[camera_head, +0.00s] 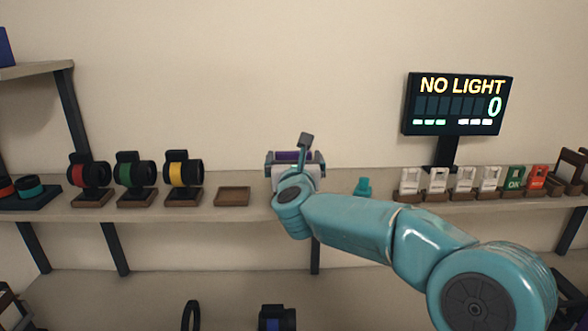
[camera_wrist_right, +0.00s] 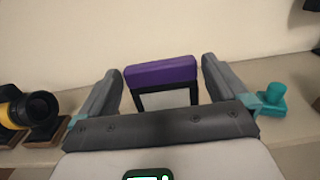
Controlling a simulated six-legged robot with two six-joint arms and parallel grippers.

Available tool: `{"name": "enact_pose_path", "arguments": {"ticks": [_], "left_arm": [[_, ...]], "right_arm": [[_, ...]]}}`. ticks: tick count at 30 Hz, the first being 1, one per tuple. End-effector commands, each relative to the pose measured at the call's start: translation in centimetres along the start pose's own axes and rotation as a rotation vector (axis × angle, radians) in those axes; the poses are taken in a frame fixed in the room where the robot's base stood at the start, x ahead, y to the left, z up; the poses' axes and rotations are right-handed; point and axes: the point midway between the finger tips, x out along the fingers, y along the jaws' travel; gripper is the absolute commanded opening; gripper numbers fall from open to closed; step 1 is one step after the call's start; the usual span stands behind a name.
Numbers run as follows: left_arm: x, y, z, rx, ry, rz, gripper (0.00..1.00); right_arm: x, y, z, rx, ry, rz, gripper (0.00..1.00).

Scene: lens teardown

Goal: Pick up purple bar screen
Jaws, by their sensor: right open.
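The purple bar screen (camera_wrist_right: 162,71) is a purple bar on a dark frame, standing on the shelf. In the right wrist view it sits between the two grey fingers of my right gripper (camera_wrist_right: 160,85), with a gap on each side. In the head view the purple bar (camera_head: 292,156) shows just beyond my right gripper (camera_head: 296,160), partly covered by the gripper and wrist. My right gripper is open and holds nothing. My left gripper is not in view.
Left on the shelf (camera_head: 340,208) stand red (camera_head: 77,176), green (camera_head: 124,174) and yellow (camera_head: 178,172) banded lenses and an empty wooden tray (camera_head: 232,196). Right are a teal piece (camera_head: 363,187), several white cards and a display (camera_head: 458,104) reading "NO LIGHT 0".

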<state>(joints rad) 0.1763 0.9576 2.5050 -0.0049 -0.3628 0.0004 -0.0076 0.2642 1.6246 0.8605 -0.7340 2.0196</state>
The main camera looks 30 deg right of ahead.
Motion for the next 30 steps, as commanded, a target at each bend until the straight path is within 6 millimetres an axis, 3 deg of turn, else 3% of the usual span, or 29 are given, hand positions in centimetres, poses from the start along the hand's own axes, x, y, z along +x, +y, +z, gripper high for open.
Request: {"name": "enact_pose_path", "arguments": {"ticks": [1, 6, 13, 18, 20, 21, 30], "left_arm": [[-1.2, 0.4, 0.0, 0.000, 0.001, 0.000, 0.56], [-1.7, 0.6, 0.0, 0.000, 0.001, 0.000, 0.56], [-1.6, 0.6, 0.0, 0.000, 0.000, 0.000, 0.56], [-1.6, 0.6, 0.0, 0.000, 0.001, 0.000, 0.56], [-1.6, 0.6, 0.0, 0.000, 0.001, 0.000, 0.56], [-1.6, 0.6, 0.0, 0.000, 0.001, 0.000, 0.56], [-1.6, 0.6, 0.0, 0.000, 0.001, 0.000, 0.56]], "right_arm": [[1.0, -0.1, 0.3, -0.004, 0.003, -0.003, 1.00], [2.8, -0.1, 0.1, -0.001, 0.000, 0.000, 1.00], [2.9, 0.0, -0.1, 0.001, -0.001, 0.001, 1.00], [2.9, 0.0, -0.1, 0.000, 0.000, 0.002, 0.46], [2.9, 0.0, -0.1, 0.000, 0.000, 0.002, 0.45], [2.9, 0.0, -0.1, 0.000, 0.000, 0.002, 0.38], [2.9, 0.1, 0.6, 0.001, 0.000, 0.003, 0.38]]}}
